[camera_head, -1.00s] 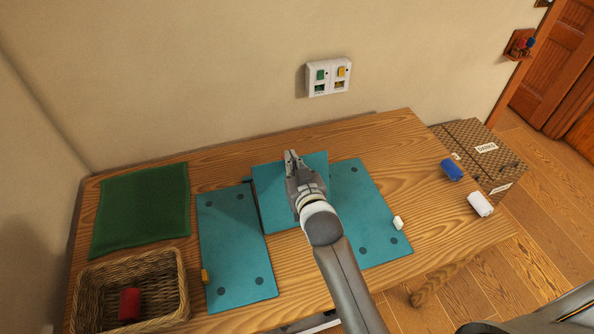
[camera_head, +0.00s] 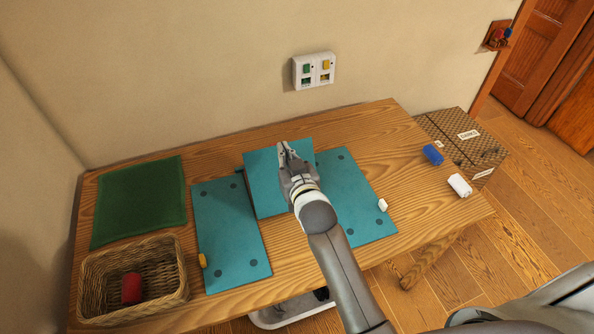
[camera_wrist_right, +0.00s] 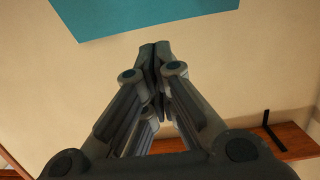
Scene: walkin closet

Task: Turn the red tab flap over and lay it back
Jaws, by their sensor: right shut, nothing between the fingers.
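No red tab shows in any view. A middle teal panel (camera_head: 262,190) looks raised between two flat teal panels; its exact tilt is unclear. The left panel (camera_head: 228,230) has a yellow tab (camera_head: 203,261) at its left edge, and the right panel (camera_head: 350,185) has a white tab (camera_head: 382,205) at its right edge. My right gripper (camera_head: 284,148) is shut and empty, overlapping the middle panel in the head view; contact cannot be told. In the right wrist view, the shut fingers (camera_wrist_right: 157,48) sit just below a teal panel edge (camera_wrist_right: 140,15). My left gripper is not in view.
A wicker basket (camera_head: 92,298) with a red roll (camera_head: 132,288) and a green cloth (camera_head: 138,200) occupy the table's left. A switch plate (camera_head: 313,70) is on the wall behind.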

